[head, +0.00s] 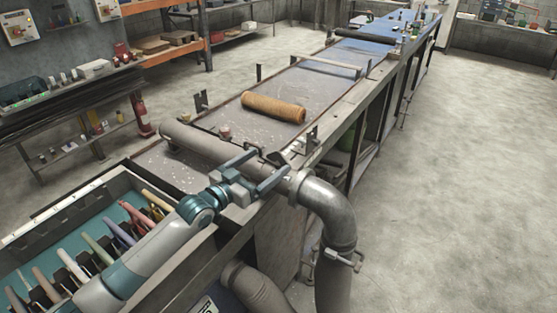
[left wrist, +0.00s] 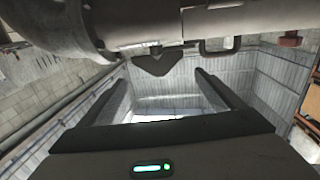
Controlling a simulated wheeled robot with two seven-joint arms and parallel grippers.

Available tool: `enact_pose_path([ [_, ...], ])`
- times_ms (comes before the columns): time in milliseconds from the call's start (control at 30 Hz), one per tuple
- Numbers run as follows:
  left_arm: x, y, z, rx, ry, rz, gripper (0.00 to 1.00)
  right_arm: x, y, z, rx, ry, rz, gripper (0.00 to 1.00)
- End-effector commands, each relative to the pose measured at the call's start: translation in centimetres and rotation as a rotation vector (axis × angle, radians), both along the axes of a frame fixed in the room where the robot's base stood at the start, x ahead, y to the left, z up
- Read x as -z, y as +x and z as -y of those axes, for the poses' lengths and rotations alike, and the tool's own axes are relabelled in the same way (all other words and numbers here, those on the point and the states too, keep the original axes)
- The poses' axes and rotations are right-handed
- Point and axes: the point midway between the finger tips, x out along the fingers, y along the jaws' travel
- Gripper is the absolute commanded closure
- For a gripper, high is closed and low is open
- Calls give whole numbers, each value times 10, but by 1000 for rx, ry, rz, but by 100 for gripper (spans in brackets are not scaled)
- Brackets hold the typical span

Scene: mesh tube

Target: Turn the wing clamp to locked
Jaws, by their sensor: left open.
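A grey metal pipe (head: 205,143) runs along the near end of the table and bends down at an elbow (head: 335,208). A dark wedge-shaped piece, likely the wing clamp (head: 281,158), sits at the pipe near the elbow. In the left wrist view the dark wing (left wrist: 158,63) hangs at the pipe (left wrist: 140,30), between my fingertips in the picture. My left gripper (head: 271,161) is open and reaches to the pipe with its fingers on either side of the wing. I cannot tell whether it touches. The wing's locked position is not readable. My right gripper is not in view.
An orange-brown roll (head: 273,107) lies on the long table (head: 300,82). A tray of several colored-handled tools (head: 100,245) is at lower left. Another clamp with a bar (head: 343,258) is on the lower pipe. A wire handle (left wrist: 220,46) is right of the wing. The floor (head: 460,170) at right is clear.

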Motion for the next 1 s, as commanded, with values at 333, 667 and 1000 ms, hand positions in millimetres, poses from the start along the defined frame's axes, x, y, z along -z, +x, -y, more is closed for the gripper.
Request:
enact_pose_path([
  [333,3,39,34,1,-1,1,12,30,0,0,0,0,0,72],
  [667,0,48,41,1,1,-1,12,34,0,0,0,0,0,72],
  [1000,0,47,41,1,0,0,53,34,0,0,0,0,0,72],
])
